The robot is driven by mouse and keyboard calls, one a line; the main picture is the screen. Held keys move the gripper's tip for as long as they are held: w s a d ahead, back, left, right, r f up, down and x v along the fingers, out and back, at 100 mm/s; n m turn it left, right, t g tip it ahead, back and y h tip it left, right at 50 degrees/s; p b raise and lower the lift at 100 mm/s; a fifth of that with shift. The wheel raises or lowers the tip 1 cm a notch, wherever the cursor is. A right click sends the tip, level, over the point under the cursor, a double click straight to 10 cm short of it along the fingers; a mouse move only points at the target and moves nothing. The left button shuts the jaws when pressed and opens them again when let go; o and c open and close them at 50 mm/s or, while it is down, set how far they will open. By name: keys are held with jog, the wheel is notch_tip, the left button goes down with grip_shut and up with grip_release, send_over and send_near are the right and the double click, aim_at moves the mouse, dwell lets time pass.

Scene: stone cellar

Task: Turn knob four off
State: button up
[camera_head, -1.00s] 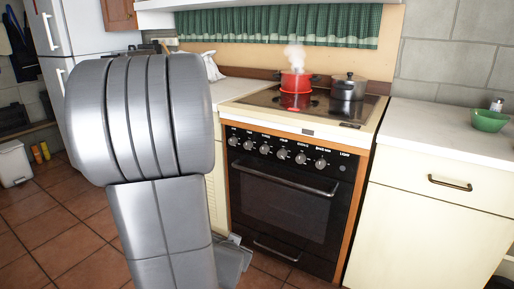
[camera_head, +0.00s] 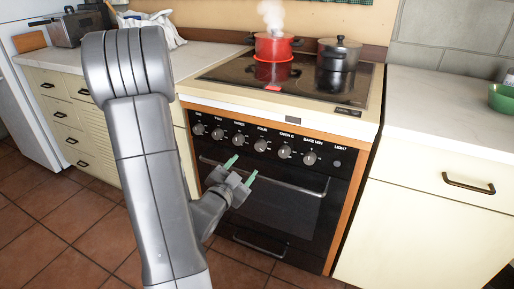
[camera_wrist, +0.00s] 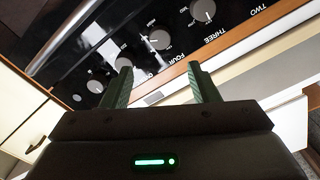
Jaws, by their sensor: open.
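Knob four (camera_head: 261,146) is a round grey knob under the label FOUR on the black stove panel, with knob three (camera_head: 238,140) to its left. In the wrist view knob four (camera_wrist: 160,38) is beyond the gap between the fingers, with its label upside down. Knob three (camera_wrist: 204,10) is at the top edge there. My gripper (camera_head: 241,169) is open and empty, its green fingers pointing up towards the panel from below the knobs. In the wrist view the fingers (camera_wrist: 160,70) are apart and do not touch any knob. I cannot tell knob four's exact setting.
A steaming red pot (camera_head: 277,46) and a grey pot (camera_head: 339,53) stand on the cooktop (camera_head: 228,68). The oven handle (camera_head: 300,187) runs below the knobs, close to my gripper. Counters flank the stove. Tiled floor (camera_head: 60,218) is open at the left.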

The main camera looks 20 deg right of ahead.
aim_at(259, 147)
jog(key=x, duration=1)
jog(key=shift+w+d, duration=0.25)
jog(key=shift+w, duration=0.1)
jog(key=c, duration=1)
jog(key=shift+o, duration=0.2)
